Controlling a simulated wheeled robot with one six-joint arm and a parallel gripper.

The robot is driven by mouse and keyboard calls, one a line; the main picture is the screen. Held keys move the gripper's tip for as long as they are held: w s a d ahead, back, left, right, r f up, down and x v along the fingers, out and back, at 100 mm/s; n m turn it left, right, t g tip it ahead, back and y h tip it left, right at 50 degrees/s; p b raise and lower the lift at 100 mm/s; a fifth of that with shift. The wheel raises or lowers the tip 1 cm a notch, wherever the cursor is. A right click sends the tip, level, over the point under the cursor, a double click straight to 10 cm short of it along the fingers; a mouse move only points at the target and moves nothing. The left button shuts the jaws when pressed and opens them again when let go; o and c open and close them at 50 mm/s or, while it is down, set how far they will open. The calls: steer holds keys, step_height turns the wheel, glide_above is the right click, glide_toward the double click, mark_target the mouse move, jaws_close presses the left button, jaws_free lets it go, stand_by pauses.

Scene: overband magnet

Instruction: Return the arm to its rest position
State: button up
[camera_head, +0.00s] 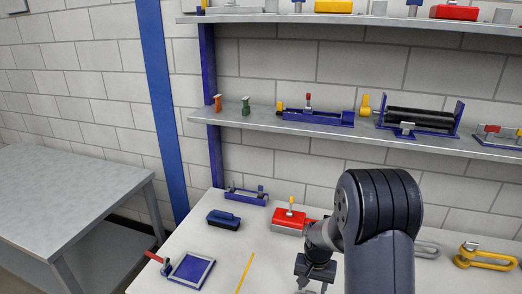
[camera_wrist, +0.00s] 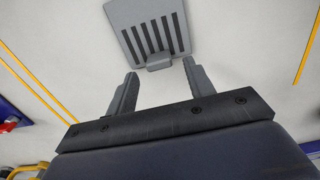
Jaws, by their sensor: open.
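My gripper (camera_wrist: 159,88) is open in the wrist view, its two fingers apart with nothing between them. A grey slotted plate (camera_wrist: 150,30) with a small tab lies on the white tabletop just beyond the fingertips. I cannot tell whether the fingers touch it. In the head view my arm (camera_head: 378,215) bends over the workbench, and my gripper (camera_head: 314,272) shows low at its left, pointing down over the bench. The arm hides part of the bench behind it.
The white bench (camera_head: 225,268) holds a blue-framed plate (camera_head: 191,270), a dark blue block (camera_head: 224,219), a red block (camera_head: 289,221) and a yellow shackle (camera_head: 485,258). A shelf (camera_head: 250,122) with rollers runs above. A grey table (camera_head: 75,195) stands left.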

step_height(320, 180, down, 3)
steer(key=shift+r, duration=1)
